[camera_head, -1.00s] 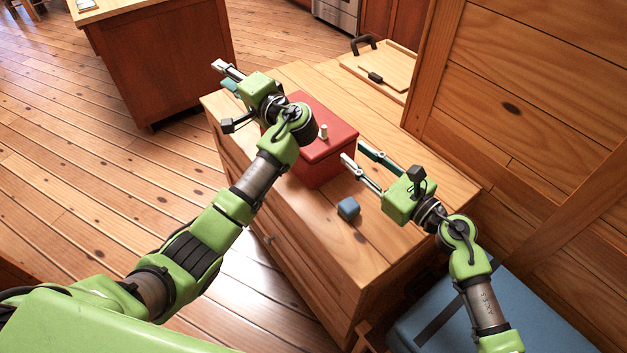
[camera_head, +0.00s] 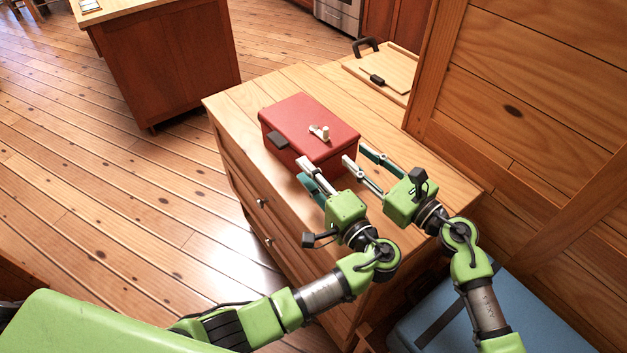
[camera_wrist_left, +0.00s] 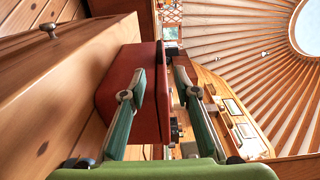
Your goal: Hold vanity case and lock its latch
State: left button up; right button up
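The red vanity case (camera_head: 310,115) sits on the wooden cabinet top, its lid down. A pale lever-like piece with a knob (camera_head: 320,132), probably the latch, is on the lid; a dark fitting (camera_head: 278,139) is at the left edge. My left gripper (camera_head: 305,170) is open, its fingertips close to the case's near side. In the left wrist view the case (camera_wrist_left: 112,90) shows between and behind the spread fingers (camera_wrist_left: 158,88); I cannot tell whether they touch it. My right gripper (camera_head: 356,156) is open and empty beside the case's right end.
The cabinet top (camera_head: 240,105) is clear left of and behind the case. A wooden board (camera_head: 385,72) with a dark handle lies at the back right. A wooden wall panel (camera_head: 530,100) bounds the right. A blue padded surface (camera_head: 550,315) is low at the front right.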

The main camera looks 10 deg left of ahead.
aim_at(284, 148)
pick_arm(q)
jog(key=x, duration=1)
jog(key=shift+w+a, duration=0.3)
grip_shut()
jog(key=shift+s+f, duration=0.15)
jog(key=shift+f, duration=0.1)
dwell(0.5)
